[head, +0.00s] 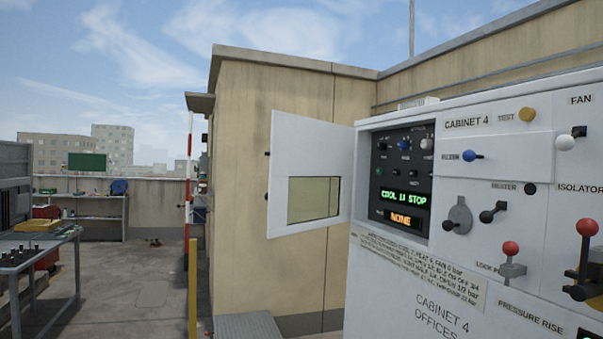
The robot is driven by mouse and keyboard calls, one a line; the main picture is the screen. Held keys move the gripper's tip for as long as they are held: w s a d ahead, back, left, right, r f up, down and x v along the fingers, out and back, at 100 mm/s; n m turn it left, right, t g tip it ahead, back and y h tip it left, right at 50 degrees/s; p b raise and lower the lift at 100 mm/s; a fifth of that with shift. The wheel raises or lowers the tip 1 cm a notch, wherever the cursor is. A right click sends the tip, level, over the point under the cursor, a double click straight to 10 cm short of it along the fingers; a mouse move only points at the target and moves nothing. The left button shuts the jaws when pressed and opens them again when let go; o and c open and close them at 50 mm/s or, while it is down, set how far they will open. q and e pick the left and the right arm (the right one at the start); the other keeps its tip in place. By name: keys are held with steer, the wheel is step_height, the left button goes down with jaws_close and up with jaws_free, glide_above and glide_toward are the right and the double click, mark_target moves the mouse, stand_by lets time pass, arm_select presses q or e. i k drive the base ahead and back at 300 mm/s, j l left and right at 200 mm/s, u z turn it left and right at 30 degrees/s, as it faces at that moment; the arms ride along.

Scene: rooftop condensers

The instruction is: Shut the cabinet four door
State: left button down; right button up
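Cabinet 4 (460,270) is a white cabinet filling the right side of the head view, lettered "CABINET 4 OFFICES". Its small white door (310,150) stands wide open, swung out to the left, with a window (314,200) in its lower half. The opening shows a dark panel (398,165) with knobs, a green display reading "COOL 11 STOP" and an orange one reading "NONE". Neither of my grippers is in view.
Levers and knobs stick out of the cabinet front, among them a red-balled lever (510,249) and the isolator handle (586,228). A workbench (40,255) stands at the left. A yellow post (192,290) stands left of the beige wall. The floor between is mostly clear.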

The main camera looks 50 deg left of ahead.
mark_target(300, 146)
steer(key=i+j, duration=0.15)
steer(key=j, duration=0.7)
steer(key=i+j, duration=0.1)
steer(key=j, duration=0.7)
steer(key=i+j+z, duration=0.1)
steer(key=j, duration=0.75)
steer(key=i+j, duration=0.15)
steer(key=j, duration=0.7)
steer(key=i+j, duration=0.1)
steer(key=j, duration=0.75)
steer(key=i+j+z, duration=0.1)
steer(key=j, duration=0.7)
steer(key=k+j, duration=0.1)
steer(key=j, duration=0.25)
